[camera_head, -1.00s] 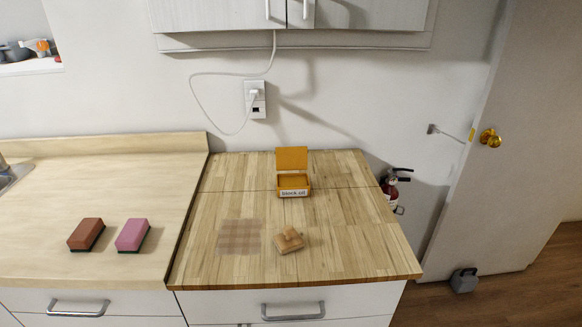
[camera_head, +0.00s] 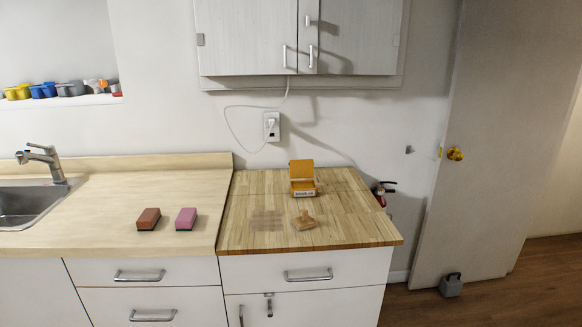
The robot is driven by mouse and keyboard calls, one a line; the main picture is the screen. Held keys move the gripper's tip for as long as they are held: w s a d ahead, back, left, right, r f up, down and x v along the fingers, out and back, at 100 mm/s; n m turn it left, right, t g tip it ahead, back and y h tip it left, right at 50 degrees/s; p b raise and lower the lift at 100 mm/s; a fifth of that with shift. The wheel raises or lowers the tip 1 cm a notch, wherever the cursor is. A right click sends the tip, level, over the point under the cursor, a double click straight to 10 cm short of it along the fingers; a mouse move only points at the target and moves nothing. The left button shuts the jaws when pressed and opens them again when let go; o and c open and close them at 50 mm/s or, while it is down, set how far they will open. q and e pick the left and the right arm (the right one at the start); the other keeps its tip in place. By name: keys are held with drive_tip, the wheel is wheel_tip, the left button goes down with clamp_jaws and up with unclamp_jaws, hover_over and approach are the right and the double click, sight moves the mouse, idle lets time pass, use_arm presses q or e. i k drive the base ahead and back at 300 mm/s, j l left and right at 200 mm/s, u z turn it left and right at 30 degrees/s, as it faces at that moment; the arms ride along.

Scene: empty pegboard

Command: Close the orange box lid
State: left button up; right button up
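The orange box (camera_head: 303,188) stands toward the back of the butcher-block counter, with a white label on its front. Its lid (camera_head: 301,170) is open and stands upright at the back. The inside of the box looks empty, but it is small in view. Neither of my grippers shows in the head view.
A wooden block (camera_head: 304,221) with a raised piece lies in front of the box, beside a checked cloth patch (camera_head: 267,220). A brown block (camera_head: 149,219) and a pink block (camera_head: 186,218) lie on the left counter. A cabinet (camera_head: 345,40) hangs above. The floor at right is partly clear.

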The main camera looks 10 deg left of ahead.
sight(303, 169)
drive_tip(key=k+u, duration=0.1)
drive_tip(key=u, duration=1.6)
drive_tip(key=l+u, duration=0.2)
drive_tip(key=l, duration=0.7)
drive_tip(key=l+u, duration=0.2)
drive_tip(key=l, duration=0.75)
drive_tip(key=l+u, duration=0.25)
drive_tip(key=l, duration=0.7)
